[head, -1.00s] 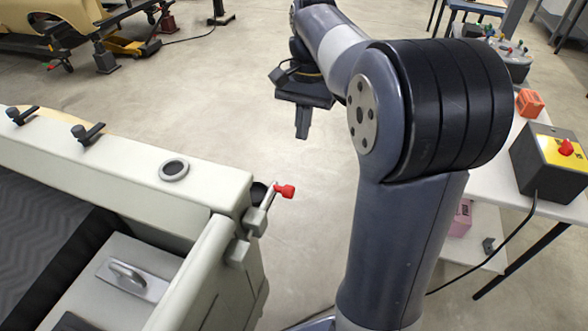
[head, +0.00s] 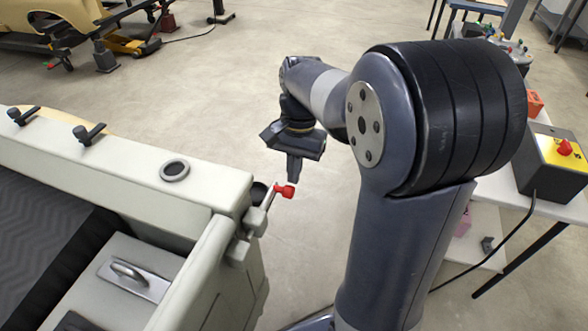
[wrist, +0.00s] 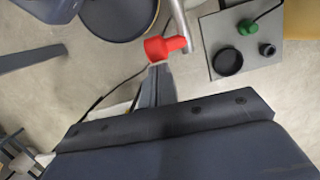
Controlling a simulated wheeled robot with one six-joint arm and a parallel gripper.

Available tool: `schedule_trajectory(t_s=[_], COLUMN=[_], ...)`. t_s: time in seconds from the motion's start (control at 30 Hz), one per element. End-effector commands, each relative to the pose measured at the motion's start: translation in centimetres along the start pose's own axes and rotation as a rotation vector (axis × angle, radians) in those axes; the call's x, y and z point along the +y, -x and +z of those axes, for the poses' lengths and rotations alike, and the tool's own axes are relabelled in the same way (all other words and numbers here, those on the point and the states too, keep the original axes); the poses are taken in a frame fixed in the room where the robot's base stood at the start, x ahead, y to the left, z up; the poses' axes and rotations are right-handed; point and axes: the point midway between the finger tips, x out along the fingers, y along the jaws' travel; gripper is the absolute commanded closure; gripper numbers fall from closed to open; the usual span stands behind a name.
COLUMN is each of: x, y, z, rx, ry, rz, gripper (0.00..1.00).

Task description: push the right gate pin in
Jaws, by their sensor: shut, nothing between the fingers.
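The gate pin (head: 284,191) has a red knob on a grey metal rod and stands out from the right corner of the pale vehicle bed (head: 232,187). In the wrist view the red knob (wrist: 165,47) lies just past my fingertips, with its rod running up and out of the picture. My gripper (head: 293,180) points down right above the knob in the head view, its fingers together and empty. My gripper also shows in the wrist view (wrist: 157,68). I cannot tell whether the fingertips touch the knob.
A white table (head: 497,205) on the right holds a yellow-topped box (head: 563,155) with a red button and an orange block (head: 535,103). Bare floor (head: 215,95) lies behind the vehicle bed. A grey panel with a green knob (wrist: 248,27) shows in the wrist view.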

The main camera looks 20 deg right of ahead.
Motion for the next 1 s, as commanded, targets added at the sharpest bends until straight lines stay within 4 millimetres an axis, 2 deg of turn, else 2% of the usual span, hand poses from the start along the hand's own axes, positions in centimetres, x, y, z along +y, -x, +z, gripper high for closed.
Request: schedule_trajectory(t_s=[0.13,0.33,0.47,0.83,1.0], x=[0.0,0.1,0.2,0.3,0.3], y=[0.0,-0.7,-1.0,-1.2,-0.5], z=[0.5,4.0,5.3,5.5,5.3], rx=[0.001,-0.002,-0.001,-0.005,-0.005], ry=[0.001,0.005,0.002,0.0,-0.001], rz=[0.0,0.001,0.001,0.003,0.003], gripper=[1.0,1.0,1.0,1.0,1.0])
